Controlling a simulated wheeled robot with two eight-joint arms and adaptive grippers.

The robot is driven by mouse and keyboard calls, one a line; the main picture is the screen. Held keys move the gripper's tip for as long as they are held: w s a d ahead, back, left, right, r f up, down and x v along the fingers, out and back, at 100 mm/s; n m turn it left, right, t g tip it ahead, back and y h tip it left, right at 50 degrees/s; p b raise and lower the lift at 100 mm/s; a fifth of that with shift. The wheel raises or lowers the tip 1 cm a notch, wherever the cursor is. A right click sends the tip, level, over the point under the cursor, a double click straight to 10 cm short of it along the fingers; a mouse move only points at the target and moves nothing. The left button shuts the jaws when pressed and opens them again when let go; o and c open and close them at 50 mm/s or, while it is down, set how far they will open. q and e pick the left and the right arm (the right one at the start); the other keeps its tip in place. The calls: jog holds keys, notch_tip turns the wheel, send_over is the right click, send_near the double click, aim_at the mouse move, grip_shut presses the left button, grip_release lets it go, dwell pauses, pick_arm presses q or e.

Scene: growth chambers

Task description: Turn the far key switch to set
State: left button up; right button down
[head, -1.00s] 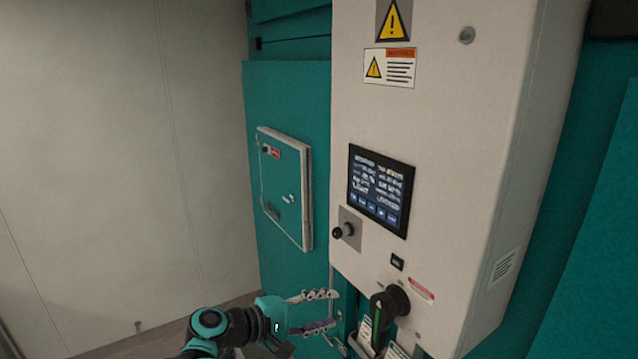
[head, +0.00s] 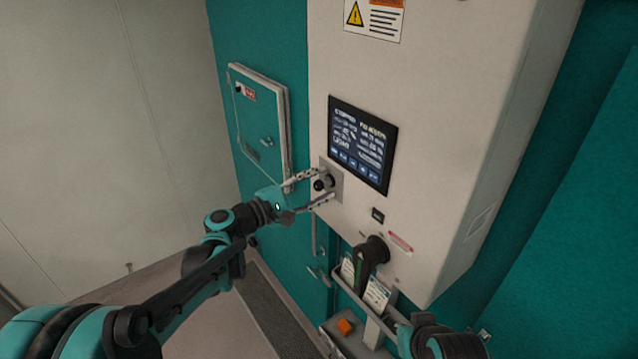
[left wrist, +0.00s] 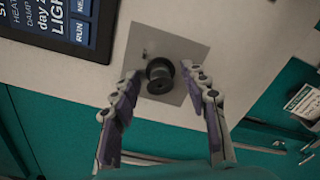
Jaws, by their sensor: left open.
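The key switch (head: 323,183) is a small black knob on a square grey plate below and left of the screen on the white cabinet. In the left wrist view the knob (left wrist: 160,76) stands out from its grey plate (left wrist: 178,48). My left gripper (head: 310,190) is open in front of it, one finger above and one below in the head view. In the left wrist view the fingers (left wrist: 163,85) are spread on either side of the knob, with visible gaps. I cannot tell its pointer position.
A dark screen (head: 362,143) sits just above the switch. A large black rotary handle (head: 371,252) is lower right, above a holder with cards (head: 377,293). A small door panel (head: 258,125) is on the teal wall to the left. An orange item (head: 345,326) lies low down.

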pick_arm(q)
jog(key=shift+s+d, duration=0.1)
grip_shut()
jog(key=shift+f+m, duration=0.1)
jog(key=shift+m, duration=0.2)
jog(key=shift+m+b, duration=0.75)
jog(key=shift+m, duration=0.15)
jog(key=m+b, duration=0.1)
jog(key=m, duration=0.2)
jog(key=shift+f+m+b, duration=0.1)
jog(key=shift+m+b, duration=0.2)
jog(key=shift+b, duration=0.05)
jog(key=m+b, duration=0.1)
jog(key=m, duration=0.2)
jog(key=shift+m+b, duration=0.5)
jog(key=shift+m, duration=0.9)
